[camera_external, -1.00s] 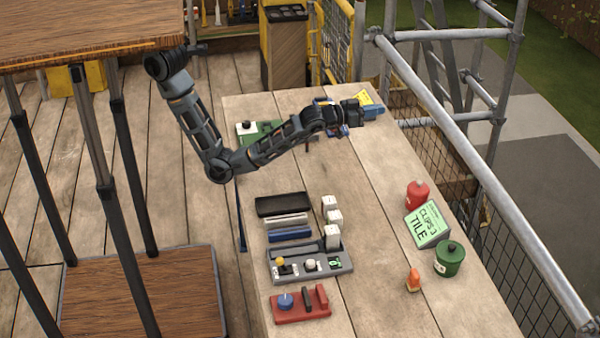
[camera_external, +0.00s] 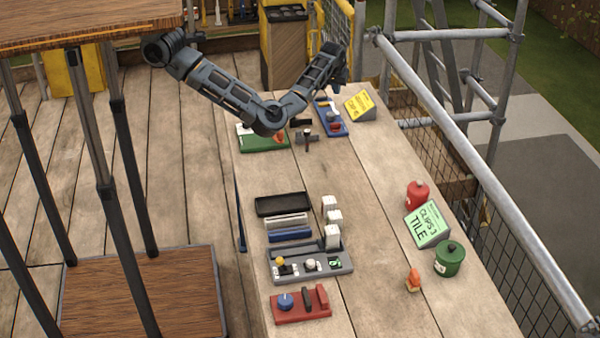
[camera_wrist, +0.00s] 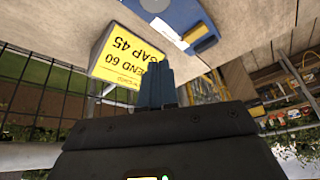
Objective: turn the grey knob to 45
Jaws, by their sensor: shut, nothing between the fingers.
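A pale grey round knob (camera_external: 312,264) sits in the middle of the grey panel (camera_external: 343,269), between a yellow-topped stick (camera_external: 280,262) and a small green display (camera_external: 335,263). The knob's setting is too small to read. My gripper is far from it, raised over the far end of the table; its fingers (camera_wrist: 158,82) are shut and empty in the wrist view. A yellow sign (camera_external: 360,106) stands on the table below and right of the gripper; in the wrist view it appears upside down and shows the number 45. The grey panel is outside the wrist view.
A blue board (camera_external: 323,107) and a green board (camera_external: 262,142) lie at the far end. A red board (camera_external: 290,316) with a blue knob is at the near end. Red and green pots and a green sign (camera_external: 428,224) line the right side.

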